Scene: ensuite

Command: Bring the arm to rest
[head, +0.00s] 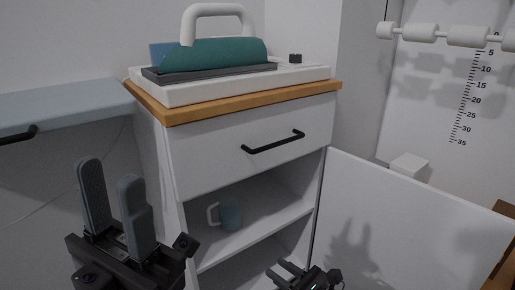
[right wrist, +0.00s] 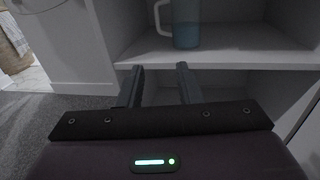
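My left gripper (head: 112,210) is in the lower left of the head view, fingers up, open with a gap between them and nothing in it. My right gripper (head: 288,270) is at the bottom of the head view, in front of the open cabinet; in the right wrist view its two fingers (right wrist: 160,85) are apart and empty. A blue mug (head: 230,215) stands on the cabinet shelf. In the right wrist view the mug (right wrist: 186,24) is beyond and above the fingertips, apart from them.
The white cabinet (head: 240,160) has a shut drawer with a black handle (head: 273,142) and an open door (head: 400,225) at right. A white tray (head: 315,73) with a teal item (head: 222,54) sits on top. A grey-blue surface (head: 60,108) is at left.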

